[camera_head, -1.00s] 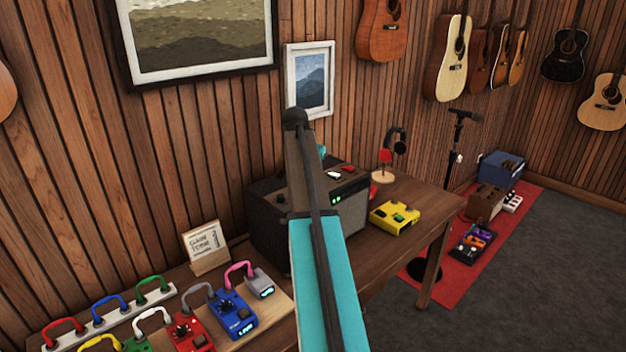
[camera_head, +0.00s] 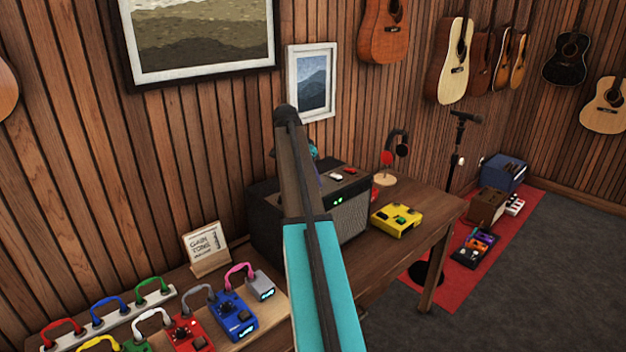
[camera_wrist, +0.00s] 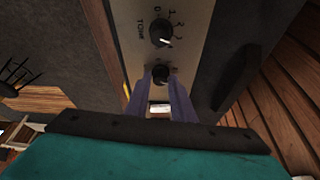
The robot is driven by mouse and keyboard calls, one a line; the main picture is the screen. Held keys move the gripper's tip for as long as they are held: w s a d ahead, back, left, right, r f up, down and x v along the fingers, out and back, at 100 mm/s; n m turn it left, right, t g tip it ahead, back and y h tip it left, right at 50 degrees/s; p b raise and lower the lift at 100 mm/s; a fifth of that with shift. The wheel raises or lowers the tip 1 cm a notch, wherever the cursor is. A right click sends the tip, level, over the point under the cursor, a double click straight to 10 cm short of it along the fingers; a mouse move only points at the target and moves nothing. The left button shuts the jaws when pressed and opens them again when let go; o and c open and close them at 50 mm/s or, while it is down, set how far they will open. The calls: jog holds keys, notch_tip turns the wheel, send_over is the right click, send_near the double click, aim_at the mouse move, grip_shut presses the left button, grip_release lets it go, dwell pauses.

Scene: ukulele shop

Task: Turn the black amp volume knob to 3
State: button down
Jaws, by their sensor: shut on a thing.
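The amp (camera_head: 348,222) is a dark box with a grey grille and a green light, standing on a wooden table. My arm covers part of its top. In the wrist view its pale panel carries a black knob (camera_wrist: 161,31) with a white pointer, marked TONE, with digits around it. A second black knob (camera_wrist: 160,72) sits below it, between the purple fingertips of my gripper (camera_wrist: 160,78). The gripper is shut on this second knob. Its label and most of its scale are hidden, so I cannot read its setting. In the head view my arm hides most of the gripper.
A small sign (camera_head: 206,248) with handwritten words and digits stands left of the amp. A yellow pedal (camera_head: 397,220) and a headphone stand (camera_head: 386,180) are to its right. Several coloured pedals with patch cables fill the table's front left. A framed picture (camera_head: 311,82) hangs behind.

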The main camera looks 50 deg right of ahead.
jog(key=c, duration=1.5)
grip_release()
jog(key=shift+f, duration=0.1)
jog(key=shift+c, duration=0.2)
jog(key=b+v, duration=0.3)
jog(key=v, duration=1.1)
